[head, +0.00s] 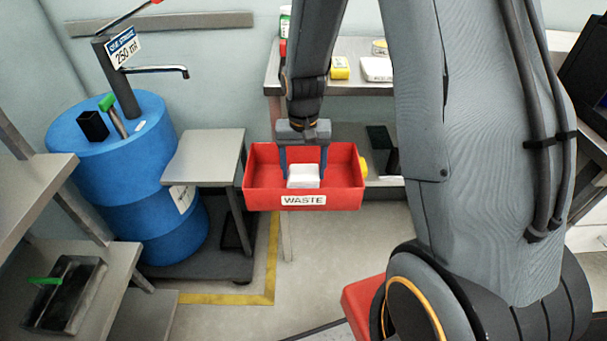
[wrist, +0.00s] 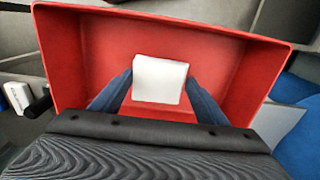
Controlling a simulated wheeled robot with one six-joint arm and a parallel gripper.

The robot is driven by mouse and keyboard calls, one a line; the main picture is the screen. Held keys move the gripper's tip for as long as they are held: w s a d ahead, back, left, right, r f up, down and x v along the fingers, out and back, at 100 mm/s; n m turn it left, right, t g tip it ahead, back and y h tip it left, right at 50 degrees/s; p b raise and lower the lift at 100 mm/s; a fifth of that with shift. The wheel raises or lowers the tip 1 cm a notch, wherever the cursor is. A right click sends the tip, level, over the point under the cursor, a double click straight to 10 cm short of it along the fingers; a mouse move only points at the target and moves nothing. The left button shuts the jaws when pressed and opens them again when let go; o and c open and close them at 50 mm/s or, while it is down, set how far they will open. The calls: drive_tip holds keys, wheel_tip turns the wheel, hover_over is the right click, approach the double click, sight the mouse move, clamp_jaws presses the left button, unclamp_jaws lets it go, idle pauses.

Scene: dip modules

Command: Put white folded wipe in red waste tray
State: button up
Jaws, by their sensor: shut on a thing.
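The white folded wipe (head: 303,176) is between the blue fingers of my gripper (head: 304,166) in the head view. The gripper is shut on it. The red waste tray (head: 259,200), labelled WASTE, is around the wipe and the fingertips in this view. In the wrist view the wipe (wrist: 159,79) sits between the two blue fingers of my gripper (wrist: 158,88), with the red tray (wrist: 62,65) behind and around it. I cannot tell whether the wipe touches the tray floor.
A blue drum (head: 150,205) with a tap and a grey side shelf (head: 205,157) stand left of the tray. A bench (head: 345,50) with a yellow box (head: 340,68) and a white box (head: 377,69) is behind. A dark bin (head: 65,295) sits at lower left.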

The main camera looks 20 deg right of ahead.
sight(304, 173)
drive_tip(key=shift+f, duration=1.05)
drive_tip(key=o, duration=1.1)
drive_tip(key=shift+f, duration=0.1)
wheel_tip(304, 173, up, 12)
drive_tip(key=s+d+r, duration=0.1)
drive_tip(key=s, duration=0.4)
drive_tip(key=s+d+r+n, duration=0.1)
drive_tip(key=s, duration=0.5)
drive_tip(key=s+d+r+n, duration=0.1)
drive_tip(key=s, duration=0.5)
drive_tip(key=shift+s+d+r, duration=0.1)
drive_tip(key=shift+r, duration=0.05)
drive_tip(key=a+r+p, duration=0.1)
drive_tip(key=a+r+n+p, duration=0.1)
drive_tip(key=a+p, duration=0.1)
drive_tip(key=shift+s+a, duration=0.1)
drive_tip(key=shift+s, duration=0.05)
